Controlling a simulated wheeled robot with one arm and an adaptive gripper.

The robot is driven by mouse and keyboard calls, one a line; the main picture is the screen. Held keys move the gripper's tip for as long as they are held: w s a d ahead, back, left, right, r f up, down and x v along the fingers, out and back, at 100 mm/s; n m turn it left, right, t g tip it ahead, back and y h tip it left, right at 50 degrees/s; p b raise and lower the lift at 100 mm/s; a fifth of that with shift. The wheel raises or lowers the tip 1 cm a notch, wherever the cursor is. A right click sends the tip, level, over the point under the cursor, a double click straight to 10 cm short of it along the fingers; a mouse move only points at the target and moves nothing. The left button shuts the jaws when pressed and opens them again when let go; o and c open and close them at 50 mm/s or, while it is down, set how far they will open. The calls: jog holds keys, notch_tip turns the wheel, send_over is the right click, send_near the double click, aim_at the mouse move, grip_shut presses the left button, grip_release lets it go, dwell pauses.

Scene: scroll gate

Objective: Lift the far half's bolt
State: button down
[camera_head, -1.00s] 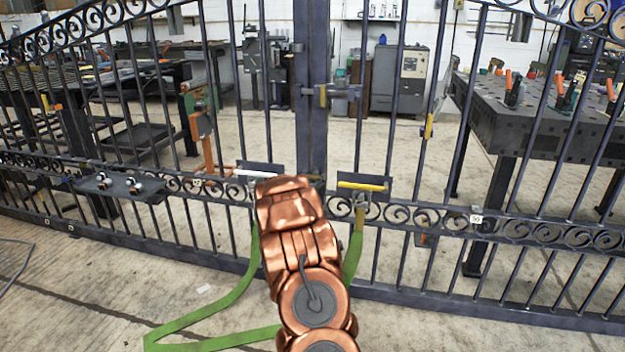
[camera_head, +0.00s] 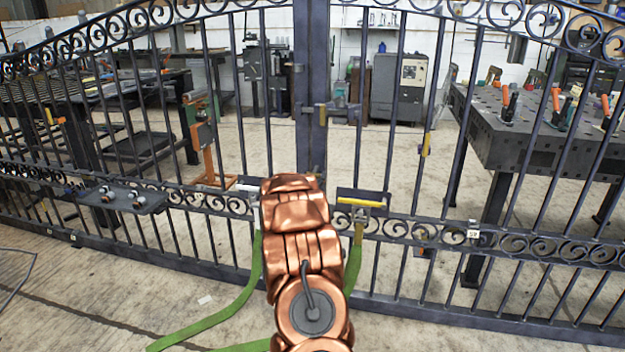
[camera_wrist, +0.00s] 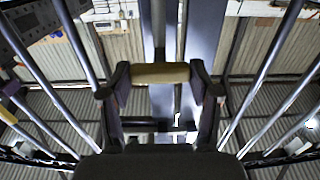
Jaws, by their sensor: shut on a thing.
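In the wrist view, my gripper (camera_wrist: 160,74) has its two dark fingers at either end of a short tan bar (camera_wrist: 161,72), shut on it. A vertical rod (camera_wrist: 158,30) shows beyond the bar. I cannot tell for sure whether this bar is the far half's bolt handle. In the head view my copper arm hides the gripper and whatever it holds, at the low middle of the gate. To the arm's right, a yellow handle (camera_head: 361,203) sits at a dark plate on the gate. To its left, a pale handle (camera_head: 248,187) is partly hidden by the arm.
The barred gate (camera_head: 311,60) spans the view. A latch with a yellow part (camera_head: 322,113) sits on its middle posts. Green straps (camera_head: 222,315) hang beside my arm to the floor. A small shelf (camera_head: 125,199) is on the left. A workbench (camera_head: 515,130) stands behind the gate.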

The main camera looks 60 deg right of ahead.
jog(key=shift+r, duration=0.35)
jog(key=c, duration=0.6)
grip_release()
jog(key=shift+c, duration=0.2)
jog(key=o, duration=0.4)
jog(key=shift+f, duration=0.15)
jog(key=v, duration=1.2)
